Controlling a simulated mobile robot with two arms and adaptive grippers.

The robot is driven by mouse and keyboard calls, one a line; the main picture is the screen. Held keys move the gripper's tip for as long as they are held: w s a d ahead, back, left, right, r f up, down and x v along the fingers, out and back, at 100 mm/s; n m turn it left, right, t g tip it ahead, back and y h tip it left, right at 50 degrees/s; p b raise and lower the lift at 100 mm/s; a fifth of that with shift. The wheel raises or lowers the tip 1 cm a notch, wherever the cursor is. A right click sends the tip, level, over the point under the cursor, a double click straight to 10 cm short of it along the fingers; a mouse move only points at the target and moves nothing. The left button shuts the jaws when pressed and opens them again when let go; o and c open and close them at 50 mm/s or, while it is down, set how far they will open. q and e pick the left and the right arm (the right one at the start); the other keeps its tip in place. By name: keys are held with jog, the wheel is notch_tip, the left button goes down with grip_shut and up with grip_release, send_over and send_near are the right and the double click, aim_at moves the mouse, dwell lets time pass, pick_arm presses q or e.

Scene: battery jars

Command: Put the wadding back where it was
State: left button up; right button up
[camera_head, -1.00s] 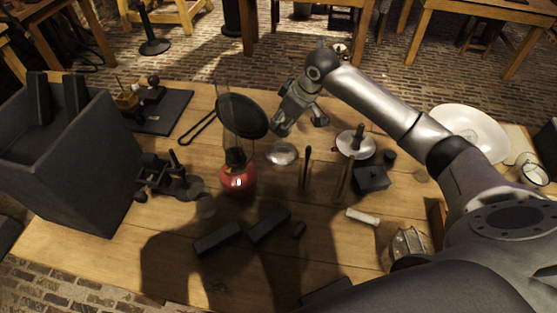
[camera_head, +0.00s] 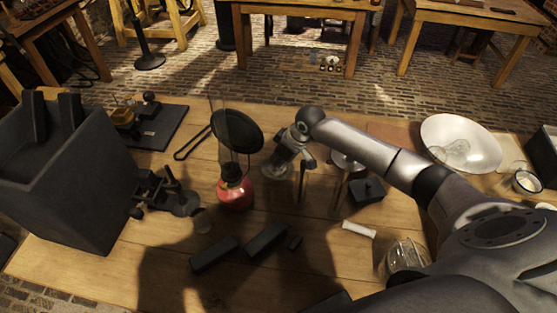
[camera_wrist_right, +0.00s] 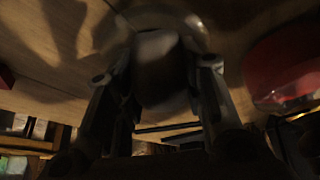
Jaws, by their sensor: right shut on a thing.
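My right gripper (camera_head: 283,157) reaches over the table from the right, pointing down at a small glass dish (camera_head: 273,171). In the right wrist view its fingers (camera_wrist_right: 155,85) are shut on a blurred, grey-brown rounded lump (camera_wrist_right: 158,65), which appears to be the wadding. The dish's pale round rim (camera_wrist_right: 190,24) shows just beyond the lump. I cannot tell whether the lump touches the dish. In the head view the lump is hidden by the gripper. My left gripper is not in view.
A red-based lamp (camera_head: 235,192) stands close to the left of the gripper, with a black round screen (camera_head: 237,131) behind. Thin upright rods (camera_head: 303,178) stand close to the right. Dark bars (camera_head: 265,241) and a white roll (camera_head: 358,229) lie in front. A large grey box (camera_head: 75,190) stands left.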

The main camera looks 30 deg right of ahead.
jog(key=shift+f, duration=0.15)
jog(key=o, duration=0.8)
jog(key=v, duration=1.2)
jog(key=shift+r, duration=0.25)
